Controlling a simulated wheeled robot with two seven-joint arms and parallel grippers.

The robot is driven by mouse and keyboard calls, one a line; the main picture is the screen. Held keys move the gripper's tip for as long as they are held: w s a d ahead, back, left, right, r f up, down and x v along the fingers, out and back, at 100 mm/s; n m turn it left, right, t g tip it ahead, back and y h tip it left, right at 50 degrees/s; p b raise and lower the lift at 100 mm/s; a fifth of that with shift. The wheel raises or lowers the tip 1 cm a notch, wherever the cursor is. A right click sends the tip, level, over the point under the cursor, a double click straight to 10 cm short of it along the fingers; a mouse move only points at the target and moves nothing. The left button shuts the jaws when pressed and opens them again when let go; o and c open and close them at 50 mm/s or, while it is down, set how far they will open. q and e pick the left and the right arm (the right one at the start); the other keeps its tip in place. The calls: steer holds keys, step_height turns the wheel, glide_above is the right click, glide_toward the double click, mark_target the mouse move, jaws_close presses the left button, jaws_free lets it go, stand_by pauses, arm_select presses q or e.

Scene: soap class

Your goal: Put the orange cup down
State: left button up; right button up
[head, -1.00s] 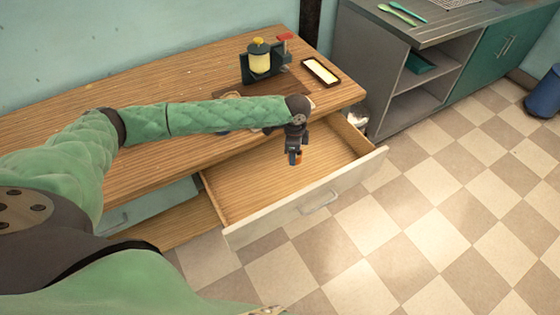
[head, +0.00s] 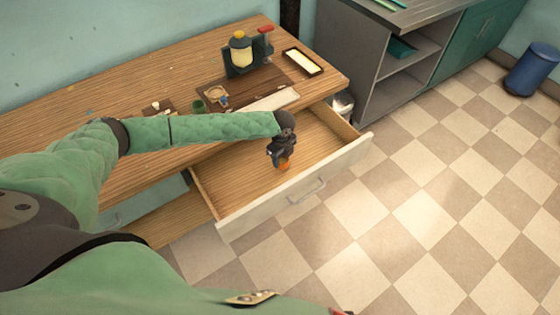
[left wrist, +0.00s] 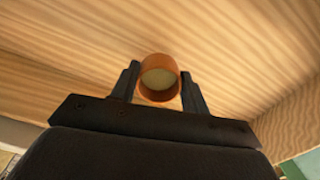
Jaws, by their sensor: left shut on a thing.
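The orange cup (head: 284,166) is in my left gripper (head: 281,160), inside the outline of the open drawer (head: 240,185). In the left wrist view the cup (left wrist: 160,96) sits between the two dark fingers of my left gripper (left wrist: 160,84), with its round opening and pale inside facing the camera. The drawer's wood grain lies behind it. I cannot tell whether the cup touches the drawer floor. My right gripper is not clearly in view.
The wooden table top (head: 60,140) above the drawer carries a yellow-bodied dispenser (head: 240,50), a dark tray with a pale bar (head: 303,62), a green cup (head: 199,107) and small items. A grey shelf unit (head: 370,60) stands to the right. The drawer floor around the cup looks clear.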

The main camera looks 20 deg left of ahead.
mark_target(281, 165)
arm_select(q)
steer(key=shift+f+p, duration=0.7)
steer(key=shift+f, duration=1.45)
arm_select(e)
steer(key=shift+s+d+f, duration=0.4)
steer(key=shift+s+f, duration=0.05)
steer(key=shift+f, duration=0.2)
steer(key=shift+s+d+f, duration=0.35)
steer(key=shift+s+f, duration=0.05)
steer(key=shift+f, duration=0.2)
arm_select(q)
steer(key=shift+f, duration=0.15)
steer(key=o, duration=0.7)
steer(key=shift+o, duration=1.3)
arm_select(e)
steer(key=shift+d, duration=0.1)
steer(key=shift+r, duration=0.1)
